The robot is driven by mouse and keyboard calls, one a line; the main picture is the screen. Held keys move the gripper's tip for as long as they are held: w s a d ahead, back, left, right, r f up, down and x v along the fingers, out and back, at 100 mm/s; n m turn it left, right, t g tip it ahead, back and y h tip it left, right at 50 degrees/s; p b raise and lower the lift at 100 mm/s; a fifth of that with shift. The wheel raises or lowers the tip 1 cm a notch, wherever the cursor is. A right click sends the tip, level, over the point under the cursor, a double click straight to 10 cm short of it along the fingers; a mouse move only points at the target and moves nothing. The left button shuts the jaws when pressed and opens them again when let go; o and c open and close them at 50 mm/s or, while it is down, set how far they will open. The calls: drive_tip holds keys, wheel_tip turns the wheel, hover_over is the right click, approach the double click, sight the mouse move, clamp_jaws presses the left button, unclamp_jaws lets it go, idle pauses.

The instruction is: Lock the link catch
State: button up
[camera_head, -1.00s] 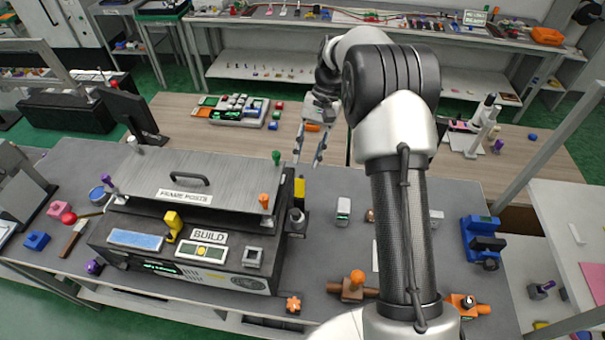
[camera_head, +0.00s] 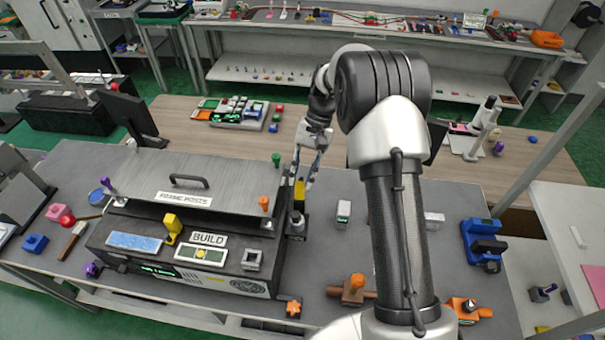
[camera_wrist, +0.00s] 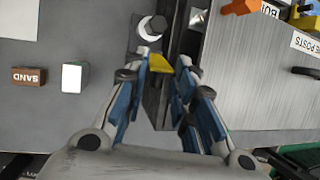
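The catch beside the grey box's right end has a dark upright bar with a yellow end (camera_head: 299,189). A dark mount with a round grey post (camera_head: 297,222) stands just in front of it. My gripper (camera_head: 304,174) is over the yellow end, pointing down. In the wrist view, the fingers of my gripper (camera_wrist: 162,75) are apart, one on each side of the yellow piece (camera_wrist: 160,63) and dark bar (camera_wrist: 155,105). I cannot tell whether they touch it. A pale ring and bolt (camera_wrist: 152,27) lie just beyond the fingertips.
The box with its "FRAME POSTS" lid (camera_head: 190,180) stands close on the left, orange and green knobs at its edge. A small white-topped block (camera_head: 343,212) and an orange-knobbed lever (camera_head: 354,288) are to the right. Bare grey bench lies between.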

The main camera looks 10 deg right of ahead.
drive_tip(key=c, duration=0.3)
clamp_jaws()
